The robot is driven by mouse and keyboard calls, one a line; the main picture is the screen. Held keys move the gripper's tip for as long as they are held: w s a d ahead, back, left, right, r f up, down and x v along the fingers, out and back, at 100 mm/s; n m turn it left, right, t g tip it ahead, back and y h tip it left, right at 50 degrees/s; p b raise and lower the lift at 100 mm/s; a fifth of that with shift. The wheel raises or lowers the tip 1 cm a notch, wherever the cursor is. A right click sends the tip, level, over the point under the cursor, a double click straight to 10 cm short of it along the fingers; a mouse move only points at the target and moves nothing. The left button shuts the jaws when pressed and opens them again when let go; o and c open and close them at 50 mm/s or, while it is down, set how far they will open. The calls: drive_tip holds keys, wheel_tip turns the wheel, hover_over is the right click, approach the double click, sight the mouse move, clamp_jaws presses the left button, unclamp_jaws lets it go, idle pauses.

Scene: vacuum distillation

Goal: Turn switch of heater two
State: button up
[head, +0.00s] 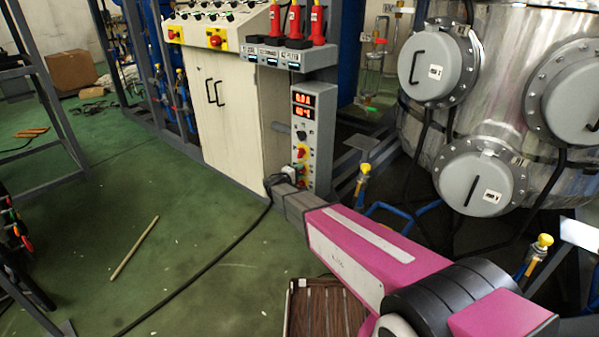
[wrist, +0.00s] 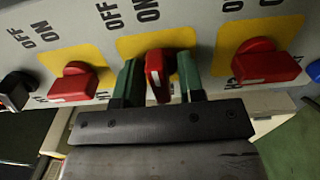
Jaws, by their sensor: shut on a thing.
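In the wrist view, my gripper (wrist: 158,62) has its two green fingers on either side of a red rotary switch (wrist: 157,80) and is shut on it. This switch sits on a yellow plate with OFF and ON printed above it. Its handle stands roughly upright in the picture, while the red switches to its left (wrist: 74,83) and right (wrist: 264,62) lie more sideways. The heater labels are cut off or hidden, so I cannot read which is heater two. In the head view, my gripper (head: 287,180) is at the lower part of the grey control box (head: 319,137).
A white cabinet (head: 233,125) stands left of the box, and a large steel vessel (head: 440,120) stands at right. A black cable (head: 195,275) and a thin stick (head: 134,247) lie on the green floor. A black knob (wrist: 15,92) is at the wrist view's left edge.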

drive_tip(key=n, duration=0.9)
drive_tip(key=shift+n, duration=0.3)
drive_tip(key=n, duration=0.4)
drive_tip(key=shift+n, duration=2)
drive_tip(key=o, duration=0.6)
drive_tip(key=shift+c, duration=0.2)
